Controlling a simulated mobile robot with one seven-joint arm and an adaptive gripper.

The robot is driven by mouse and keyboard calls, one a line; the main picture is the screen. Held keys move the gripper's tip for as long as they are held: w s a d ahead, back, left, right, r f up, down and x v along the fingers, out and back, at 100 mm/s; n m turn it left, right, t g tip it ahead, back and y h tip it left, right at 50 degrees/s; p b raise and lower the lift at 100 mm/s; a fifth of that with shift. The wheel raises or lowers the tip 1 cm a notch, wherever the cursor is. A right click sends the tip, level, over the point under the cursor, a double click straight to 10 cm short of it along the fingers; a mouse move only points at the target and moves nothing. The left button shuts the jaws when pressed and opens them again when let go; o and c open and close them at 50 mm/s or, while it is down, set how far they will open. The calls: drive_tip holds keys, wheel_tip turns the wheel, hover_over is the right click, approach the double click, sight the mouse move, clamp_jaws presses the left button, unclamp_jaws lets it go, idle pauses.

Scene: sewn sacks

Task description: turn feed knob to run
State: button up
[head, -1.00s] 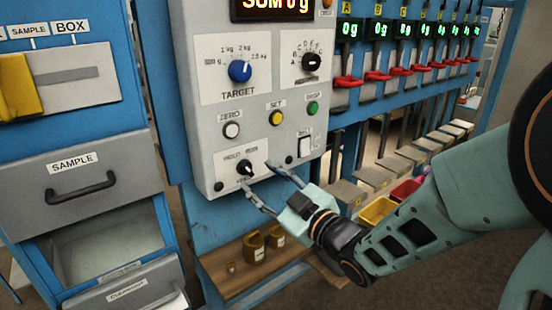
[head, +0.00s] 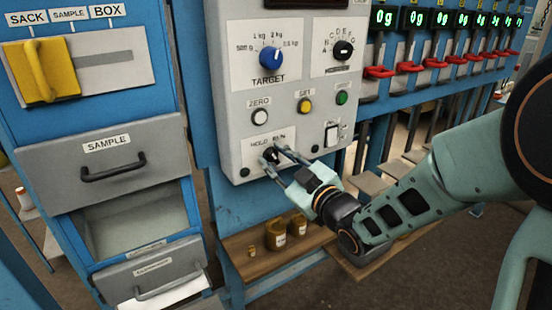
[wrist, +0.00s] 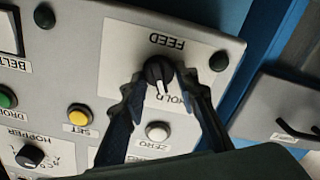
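The feed knob (head: 270,155) is a small black knob low on the grey control panel, below its HOLD and RUN labels. In the wrist view the feed knob (wrist: 158,70) shows upside down, its white mark pointing down near the partly covered HOLD label (wrist: 174,101). The RUN label (head: 278,138) shows in the head view; a finger hides it in the wrist view. My gripper (head: 276,161) is at the knob, its fingers apart. In the wrist view the fingertips of my gripper (wrist: 158,80) lie on either side of the knob, with narrow gaps seemingly left.
The white ZERO button (head: 260,117), yellow SET button (head: 305,106) and blue TARGET knob (head: 270,57) are above. A belt switch (head: 332,134) is to the right. A wooden shelf (head: 262,262) with brown jars is below. A half-open drawer (head: 160,265) is at left.

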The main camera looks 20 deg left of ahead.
drive_tip(key=c, duration=0.3)
drive_tip(key=shift+c, duration=0.2)
drive_tip(key=m, duration=0.5)
drive_tip(key=shift+w+d+m, duration=0.1)
drive_tip(key=shift+m, duration=0.2)
drive_tip(key=m, duration=0.3)
drive_tip(key=shift+w+m+p, duration=0.1)
drive_tip(key=shift+m+p, duration=0.6)
drive_tip(key=shift+m, duration=0.9)
drive_tip(key=o, duration=1.1)
drive_tip(key=shift+o, duration=0.2)
